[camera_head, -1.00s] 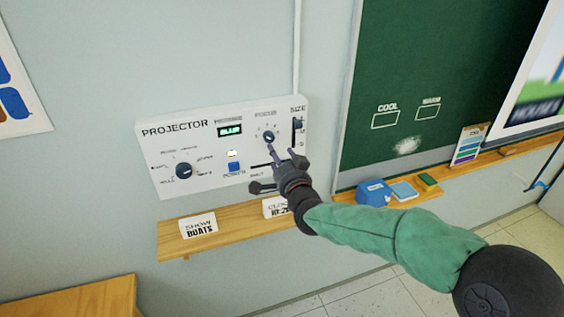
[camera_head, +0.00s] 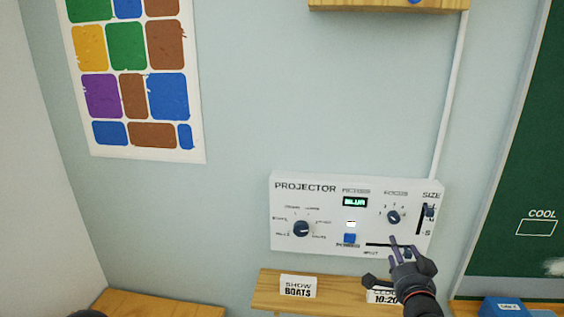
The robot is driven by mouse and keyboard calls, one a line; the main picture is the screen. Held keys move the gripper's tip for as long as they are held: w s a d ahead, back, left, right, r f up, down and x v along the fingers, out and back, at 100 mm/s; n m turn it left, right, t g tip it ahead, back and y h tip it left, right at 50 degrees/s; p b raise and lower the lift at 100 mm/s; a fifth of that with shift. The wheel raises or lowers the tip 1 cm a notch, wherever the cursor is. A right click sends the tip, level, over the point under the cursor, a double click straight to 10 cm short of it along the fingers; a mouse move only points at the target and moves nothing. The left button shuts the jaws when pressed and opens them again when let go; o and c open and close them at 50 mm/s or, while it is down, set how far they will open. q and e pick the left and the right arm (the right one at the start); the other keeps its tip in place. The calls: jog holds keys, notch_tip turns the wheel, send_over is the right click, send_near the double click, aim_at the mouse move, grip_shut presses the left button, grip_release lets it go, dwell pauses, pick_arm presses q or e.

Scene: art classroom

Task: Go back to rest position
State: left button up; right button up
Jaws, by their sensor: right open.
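My right gripper (camera_head: 402,251) is open at the lower right, in front of the lower right part of the projector panel (camera_head: 287,233), below its focus knob (camera_head: 393,217). Nothing shows between its fingers. The white panel also bears a left dial (camera_head: 301,229), a blue power button (camera_head: 350,239), a small lit green display (camera_head: 355,202) and a vertical size slider (camera_head: 429,212). My gripper hides part of the lower slot. I cannot tell whether it touches the panel.
A green chalkboard (camera_head: 520,190) stands at the right. A wooden surface (camera_head: 150,302) is at the lower left. The wall (camera_head: 235,120) above the panel is clear.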

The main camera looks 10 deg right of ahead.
jog(key=s+a+f+n+g+y+b, duration=0.15)
jog(key=a+f, duration=0.25)
jog(key=f, duration=0.7)
jog(key=w+a+f+n+g+y+b, duration=0.1)
jog(key=a+f+n+g+y, duration=0.2)
jog(key=f, duration=0.9)
jog(key=s+a+f+n+g+y+b, duration=0.1)
jog(key=a+f+g, duration=0.3)
jog(key=f, duration=0.7)
jog(key=s+a+f+n+g+y+b, duration=0.1)
jog(key=s+a+f+g, duration=0.1)
jog(key=s+a+f, duration=0.2)
jog(key=s+a+f+n+g+b, duration=0.2)
jog(key=s+a+f, duration=0.3)
jog(key=s+f, duration=0.6)
jog(key=s+a+f+n+g+y+b, duration=0.1)
jog(key=s+a+f+n+g, duration=0.1)
jog(key=s+a+f+g, duration=0.2)
jog(key=s+a+f, duration=0.1)
jog(key=s+f, duration=0.2)
jog(key=f, duration=0.3)
jog(key=shift+s+f+y, duration=0.15)
jog(key=shift+f+y, duration=0.15)
jog(key=shift+y, duration=0.05)
jog(key=shift+n, duration=0.25)
